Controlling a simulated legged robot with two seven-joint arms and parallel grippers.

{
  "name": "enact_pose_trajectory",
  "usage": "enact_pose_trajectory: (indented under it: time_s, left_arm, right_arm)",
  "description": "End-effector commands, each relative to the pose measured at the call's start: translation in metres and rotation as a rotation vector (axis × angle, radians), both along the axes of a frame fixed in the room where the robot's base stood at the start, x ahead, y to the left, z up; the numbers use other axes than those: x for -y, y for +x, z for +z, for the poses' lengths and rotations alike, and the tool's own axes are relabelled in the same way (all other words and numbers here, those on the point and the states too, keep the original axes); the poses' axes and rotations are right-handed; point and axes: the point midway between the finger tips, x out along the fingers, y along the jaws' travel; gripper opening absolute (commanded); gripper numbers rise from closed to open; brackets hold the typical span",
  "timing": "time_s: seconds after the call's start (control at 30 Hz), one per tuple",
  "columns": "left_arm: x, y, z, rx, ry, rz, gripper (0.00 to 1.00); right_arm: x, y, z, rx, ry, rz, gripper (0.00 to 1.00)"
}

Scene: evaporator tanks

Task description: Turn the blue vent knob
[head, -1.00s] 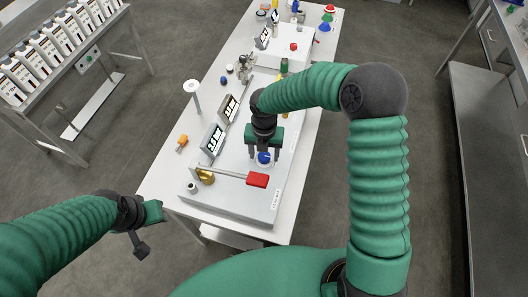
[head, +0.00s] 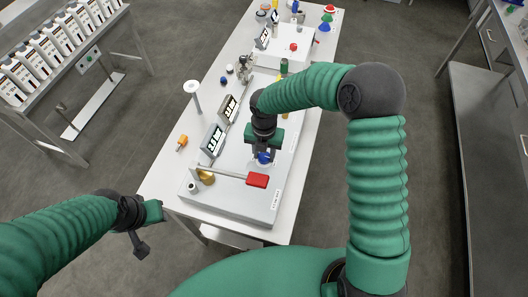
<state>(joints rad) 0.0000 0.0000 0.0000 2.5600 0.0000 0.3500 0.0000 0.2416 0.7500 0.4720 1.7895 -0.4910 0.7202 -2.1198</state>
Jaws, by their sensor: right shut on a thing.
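The blue vent knob (head: 264,158) sits on the grey-white panel (head: 236,210) near its front part, just behind the red-handled lever. My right gripper (head: 263,157) reaches down over the knob from above and is shut on it; its fingers hide part of the knob. My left gripper (head: 146,231) hangs off the near left side of the table, far from the knob. Its two fingers stand apart, with nothing between them.
A lever with a red handle (head: 257,180) lies close in front of my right gripper. A brass part (head: 206,176) and two display boxes (head: 213,139) (head: 227,107) stand to the left. An orange item (head: 182,142) lies on the table's left side. Floor is clear around the table.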

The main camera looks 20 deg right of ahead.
Motion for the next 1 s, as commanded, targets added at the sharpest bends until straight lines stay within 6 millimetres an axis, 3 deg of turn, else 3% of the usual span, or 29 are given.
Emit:
enact_pose_trajectory:
  time_s: [1.0]
  left_arm:
    - [0.0, 0.0, 0.021, 0.0, 0.0, 0.0, 0.36]
  right_arm:
    - [-0.001, 0.001, 0.001, 0.003, 0.001, -0.909, 0.0]
